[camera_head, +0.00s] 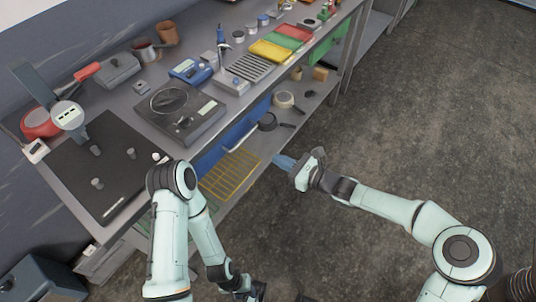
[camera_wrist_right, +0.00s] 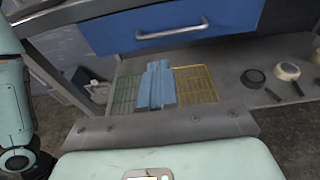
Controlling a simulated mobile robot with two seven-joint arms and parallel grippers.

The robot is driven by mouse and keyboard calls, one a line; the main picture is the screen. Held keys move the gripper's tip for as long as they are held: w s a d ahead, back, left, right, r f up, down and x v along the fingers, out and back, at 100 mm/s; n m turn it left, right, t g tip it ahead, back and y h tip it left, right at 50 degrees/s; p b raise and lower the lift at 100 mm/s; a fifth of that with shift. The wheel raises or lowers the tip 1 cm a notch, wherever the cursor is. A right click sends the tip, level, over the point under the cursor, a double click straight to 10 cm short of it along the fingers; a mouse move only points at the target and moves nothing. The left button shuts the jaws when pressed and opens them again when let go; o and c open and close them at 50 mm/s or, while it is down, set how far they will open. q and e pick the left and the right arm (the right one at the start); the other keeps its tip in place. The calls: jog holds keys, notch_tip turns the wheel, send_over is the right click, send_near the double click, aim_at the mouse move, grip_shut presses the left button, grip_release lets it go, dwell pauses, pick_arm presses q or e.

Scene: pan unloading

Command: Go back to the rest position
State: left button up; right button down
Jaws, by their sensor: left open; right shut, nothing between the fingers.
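My right gripper (camera_head: 284,162) is shut with nothing between its blue fingers, out over the open floor in front of the bench's lower part. In the right wrist view its blue fingers (camera_wrist_right: 156,86) lie together in front of the wire racks. My left gripper (camera_head: 254,292) is low at the bottom edge of the head view. It is open, partly cut off by the frame, and I see nothing in it.
A yellow wire rack (camera_head: 230,175) and pans (camera_head: 267,121) lie on the lower shelf. The concrete floor (camera_head: 420,130) at right is clear.

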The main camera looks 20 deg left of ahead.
jog(key=shift+s+d+r, duration=0.1)
jog(key=shift+s+d, duration=0.1)
jog(key=shift+d, duration=0.35)
jog(key=s+d+f+n+g+h+p, duration=0.2)
jog(key=s+d+f+n+g+h, duration=0.15)
jog(key=s+d+f, duration=0.55)
jog(key=s+d+f+n+g+h+p, duration=0.25)
jog(key=s+f+n+h, duration=0.2)
jog(key=s+f, duration=0.55)
pick_arm(q)
notch_tip(320, 180, up, 8)
jog(key=w+p, duration=0.2)
jog(key=shift+w+f+p, duration=0.2)
jog(key=shift+w+p, duration=0.1)
jog(key=shift+p, duration=0.05)
pick_arm(e)
jog(key=s+d+f+n+h, duration=0.3)
jog(key=s+d+f+n, duration=0.2)
jog(key=s+d+n, duration=0.4)
jog(key=s+d, duration=0.1)
jog(key=s, duration=0.2)
jog(key=shift+d+f+n, duration=0.15)
jog(key=shift+d+n, duration=0.15)
jog(key=shift+d, duration=0.05)
